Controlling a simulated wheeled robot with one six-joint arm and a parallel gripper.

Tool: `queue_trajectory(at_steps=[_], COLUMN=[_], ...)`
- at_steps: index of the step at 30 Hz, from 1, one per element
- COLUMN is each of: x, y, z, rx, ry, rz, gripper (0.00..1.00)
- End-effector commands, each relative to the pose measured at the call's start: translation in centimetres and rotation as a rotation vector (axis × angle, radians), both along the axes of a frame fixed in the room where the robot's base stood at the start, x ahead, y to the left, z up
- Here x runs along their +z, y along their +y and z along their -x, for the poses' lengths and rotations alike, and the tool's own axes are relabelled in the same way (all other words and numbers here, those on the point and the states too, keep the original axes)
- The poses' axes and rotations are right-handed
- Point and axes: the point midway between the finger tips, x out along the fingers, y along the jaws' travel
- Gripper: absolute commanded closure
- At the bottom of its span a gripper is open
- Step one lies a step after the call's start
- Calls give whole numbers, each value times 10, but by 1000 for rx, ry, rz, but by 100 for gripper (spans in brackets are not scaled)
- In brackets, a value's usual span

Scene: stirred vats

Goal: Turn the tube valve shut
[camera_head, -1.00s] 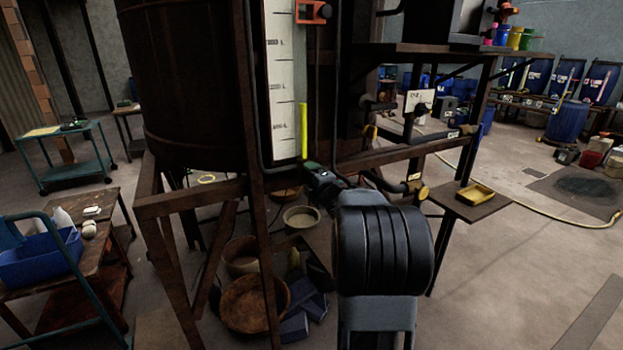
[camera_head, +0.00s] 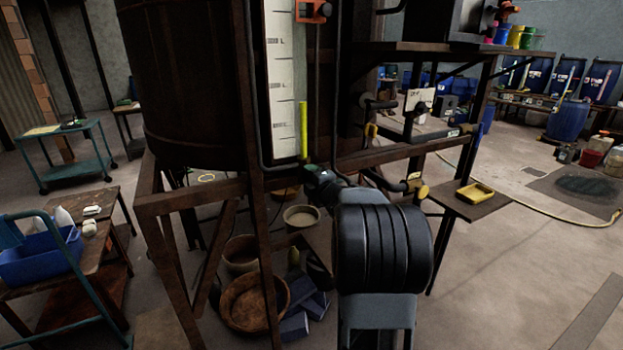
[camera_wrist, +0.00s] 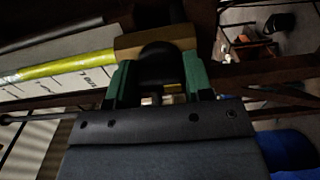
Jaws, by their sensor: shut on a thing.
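The gauge board (camera_head: 283,85) stands upright beside the dark vat, with the sight tube (camera_head: 303,130) showing a bright yellow column along its lower right. The yellow column also shows at the left in the wrist view (camera_wrist: 60,66). The tube valve's dark rounded handle (camera_wrist: 162,54) sits between the green fingertips of my gripper (camera_wrist: 158,82), in front of a tan block. My gripper is shut on this handle. In the head view my gripper (camera_head: 314,172) is at the foot of the tube; my own arm hides most of the valve there, so its angle is unclear.
The dark vat (camera_head: 190,90) rests on a wooden frame (camera_head: 190,198) close left of my arm. A small shelf holds a yellow tray (camera_head: 475,192). Bowls and pots stand on the floor below.

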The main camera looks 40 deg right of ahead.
Motion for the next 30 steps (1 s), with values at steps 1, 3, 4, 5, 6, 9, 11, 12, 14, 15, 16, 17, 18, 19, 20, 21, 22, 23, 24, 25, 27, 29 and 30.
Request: queue_trajectory(at_steps=[1,3,4,5,6,9,11,12,14,15,16,17,18,19,20,21,22,23,24,25,27,29,30], x=[0,0,0,0,0,0,0,0,0,0,0,0,0,1,1,1,1,1,1,1,1,1,1], y=[0,0,0,0,0,0,0,0,0,0,0,0,0,0,0,0,0,0,0,0,0,0,0], z=[0,0,0,0,0,0,0,0,0,0,0,0,0,0,0,0,0,0,0,0,0,0,0], rx=[0,0,0,0,0,0,0,0,0,0,0,0,0,1,1,1,1,1,1,1,1,0,0], ry=[-2,-5,-7,-10,-13,-24,-31,-36,-44,-49,-52,-56,-61,-66,-69,-75,-79,-83,-88,-92,-101,-108,-113], rz=[-12,-39,-54,-71,-97,-174,-228,-265,-322,-360,-388,-417,-455,-483,-512,-549,-578,-606,-644,-673,-739,-796,-833], gripper=[77,77,77,77,77,77,77,77,77,77,77,77,77,77,77,77,77,77,77,77,77,77,77])
